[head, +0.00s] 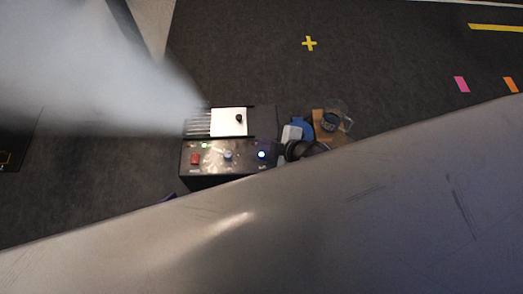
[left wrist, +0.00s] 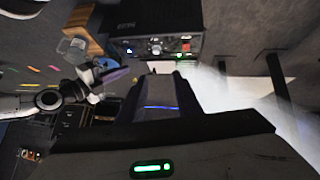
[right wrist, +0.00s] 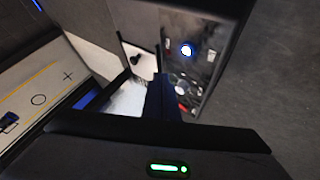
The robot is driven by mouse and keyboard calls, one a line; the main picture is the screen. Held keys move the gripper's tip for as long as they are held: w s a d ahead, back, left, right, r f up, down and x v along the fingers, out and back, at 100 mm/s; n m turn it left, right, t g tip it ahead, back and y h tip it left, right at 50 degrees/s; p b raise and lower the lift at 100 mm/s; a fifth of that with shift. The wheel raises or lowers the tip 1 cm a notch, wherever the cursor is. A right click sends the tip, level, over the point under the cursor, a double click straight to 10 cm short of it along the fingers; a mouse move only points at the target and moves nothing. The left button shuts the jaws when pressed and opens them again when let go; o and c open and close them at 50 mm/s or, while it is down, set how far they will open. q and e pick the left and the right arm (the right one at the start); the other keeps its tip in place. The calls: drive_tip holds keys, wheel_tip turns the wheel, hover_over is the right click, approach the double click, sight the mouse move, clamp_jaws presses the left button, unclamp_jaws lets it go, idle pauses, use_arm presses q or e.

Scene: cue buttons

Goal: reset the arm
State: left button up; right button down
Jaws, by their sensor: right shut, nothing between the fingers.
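A dark control box (head: 226,160) stands on the dark floor area in the head view. Its front panel carries a red button (head: 195,159), a round knob (head: 227,155) and a lit white-blue button (head: 262,154). The box also shows in the left wrist view (left wrist: 125,43) and the right wrist view (right wrist: 222,58). My right gripper (right wrist: 162,80) is shut and empty, its fingers in front of the panel in its wrist view. My left gripper (left wrist: 158,82) points toward the box; its finger gap is unclear. A large grey surface hides much of the head view.
Behind the panel is a white plate (head: 228,121) with a black knob. Blue and brown objects (head: 300,128) stand right of the box. A whitish blur covers the head view's upper left. Dark floor with a yellow cross (head: 309,43) lies clear behind.

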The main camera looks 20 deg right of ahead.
idle(0.8)
